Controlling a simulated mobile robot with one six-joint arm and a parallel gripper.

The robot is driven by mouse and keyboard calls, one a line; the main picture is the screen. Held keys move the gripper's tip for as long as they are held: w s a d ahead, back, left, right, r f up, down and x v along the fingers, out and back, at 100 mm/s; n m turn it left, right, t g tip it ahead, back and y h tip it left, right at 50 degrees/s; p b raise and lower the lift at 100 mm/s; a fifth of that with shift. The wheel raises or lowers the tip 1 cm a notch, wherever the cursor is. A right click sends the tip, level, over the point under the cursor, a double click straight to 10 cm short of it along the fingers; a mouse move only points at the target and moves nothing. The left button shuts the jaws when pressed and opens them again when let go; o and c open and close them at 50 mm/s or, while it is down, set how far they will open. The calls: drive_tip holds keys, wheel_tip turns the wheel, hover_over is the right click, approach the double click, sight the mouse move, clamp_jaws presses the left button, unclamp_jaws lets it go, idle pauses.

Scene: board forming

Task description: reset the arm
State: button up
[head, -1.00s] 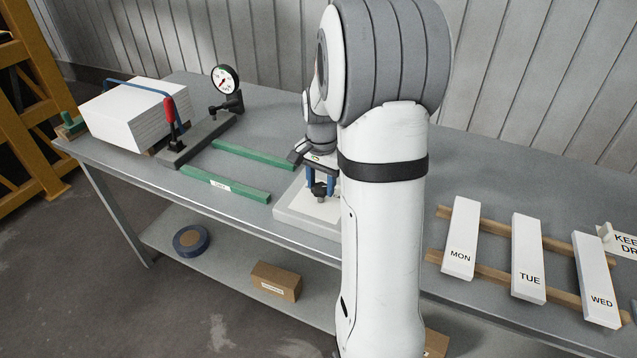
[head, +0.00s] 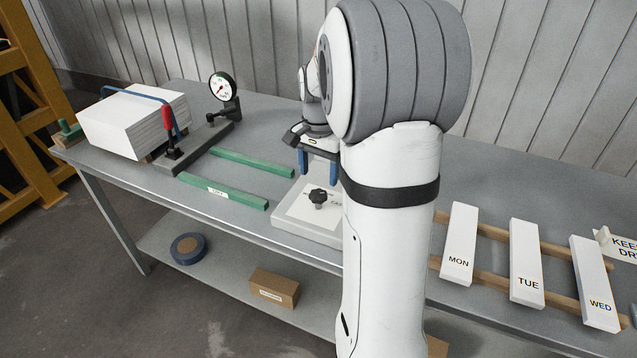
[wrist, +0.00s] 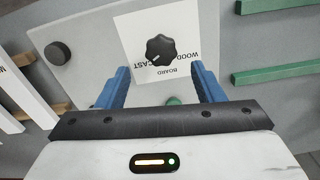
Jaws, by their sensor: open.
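My gripper (head: 318,170) is open, with its blue fingers pointing down above a pale plate (head: 285,225) on the bench. A black star knob (head: 318,197) stands on the plate, below and clear of the fingers. In the wrist view, the black knob (wrist: 160,50) shows beyond and between the open fingers (wrist: 162,85), with nothing held. A white label with partly hidden lettering, "BOARD" and "WOOD...CAST", lies under the knob. My upper arm hides the right part of the plate in the head view.
Two green bars (head: 224,192) lie left of the plate. Beyond them are a clamp with a red handle (head: 168,128), a dial gauge (head: 222,87) and a white stack (head: 125,125). White boards marked MON (head: 459,245), TUE and WED rest on wooden rails at right.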

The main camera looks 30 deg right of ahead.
drive_tip(key=shift+r, duration=0.8)
drive_tip(key=shift+s+a+r, duration=0.1)
drive_tip(key=shift+s+a, duration=0.1)
drive_tip(key=shift+a, duration=0.1)
drive_tip(key=s+a+n+t, duration=0.2)
drive_tip(key=s+a+n, duration=0.9)
drive_tip(key=s, duration=0.7)
drive_tip(key=a, duration=0.3)
drive_tip(key=shift+s+r+n+t, duration=0.15)
drive_tip(key=shift+s+n+t, duration=0.15)
drive_tip(key=shift+n, duration=0.1)
drive_tip(key=shift+a, duration=0.1)
drive_tip(key=shift+c, duration=0.4)
